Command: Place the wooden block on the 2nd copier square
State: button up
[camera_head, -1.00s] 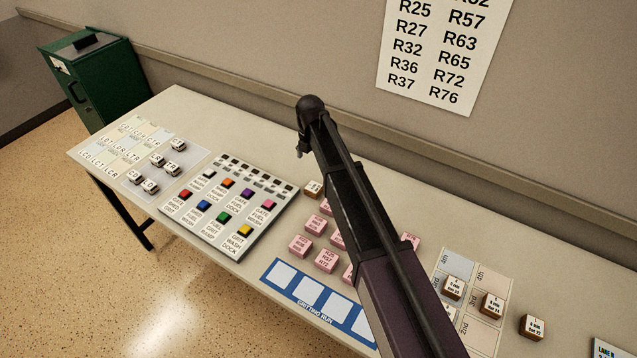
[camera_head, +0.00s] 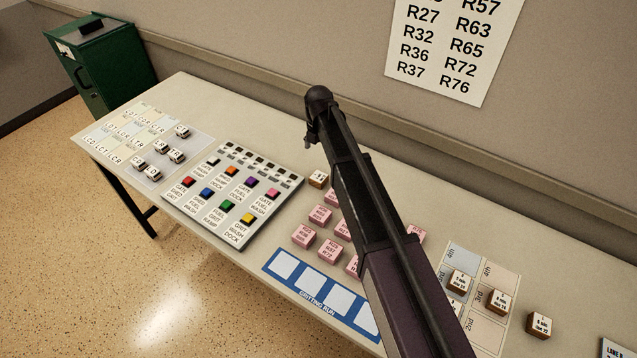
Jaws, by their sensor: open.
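Several small wooden blocks with white lettered tops are on the table. Two more, a wooden block (camera_head: 462,281) and a wooden block (camera_head: 497,301), sit on a two-column board (camera_head: 487,262) with squares marked 4th, 3rd and 2nd. Another wooden block (camera_head: 539,324) stands on the table right of the board. Which column is the copier's I cannot read. My gripper (camera_head: 308,143) is small in view at the arm's far end, open and empty, above the table's back part. My arm hides part of the board's left side.
Pink blocks (camera_head: 303,236) stand in the middle behind a blue strip (camera_head: 284,264) with white squares. A button panel (camera_head: 232,194) and a lettered sheet (camera_head: 198,151) with white-topped blocks lie left. A green cabinet (camera_head: 116,72) stands beyond the table's left end. The wall runs along the back.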

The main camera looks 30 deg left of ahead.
aim_at(319, 176)
jog(key=shift+f+b, duration=3.05)
jog(key=shift+f, duration=0.35)
jog(key=f+b, duration=0.3)
jog(key=shift+s+d+f, duration=0.15)
jog(key=shift+s+f, duration=0.1)
jog(key=shift+f+b, duration=0.85)
jog(key=shift+b, duration=0.25)
jog(key=c, duration=1.2)
jog(key=shift+r, duration=0.25)
